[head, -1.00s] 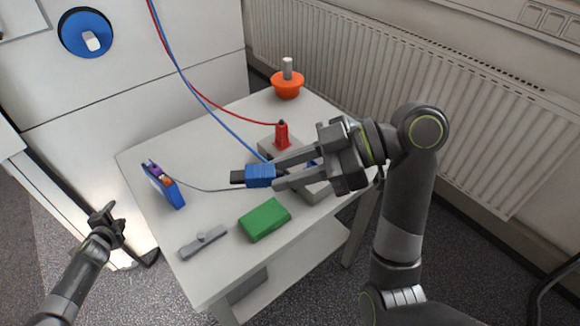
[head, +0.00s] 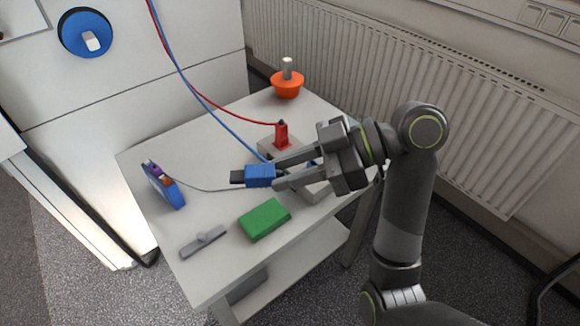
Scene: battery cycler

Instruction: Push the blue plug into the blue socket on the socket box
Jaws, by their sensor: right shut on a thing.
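My right gripper (head: 277,173) reaches in from the right and is shut on the blue plug (head: 260,176). The plug lies sideways in the jaws, its dark end pointing left, apart from the socket box. The grey socket box (head: 318,190) stands on the table behind and below my gripper, which hides much of it. A bit of blue, likely the blue socket (head: 312,164), shows between the fingers; the rest is hidden. A red plug (head: 281,135) stands upright on the box's far left part. My left gripper is out of view.
On the white table (head: 215,150) are a blue battery-like pack (head: 165,187) with a thin grey lead, a green block (head: 264,219), a grey bar (head: 203,241) and an orange knob-like thing (head: 287,85). Red and blue cables (head: 182,77) hang from above. A radiator (head: 400,75) stands behind.

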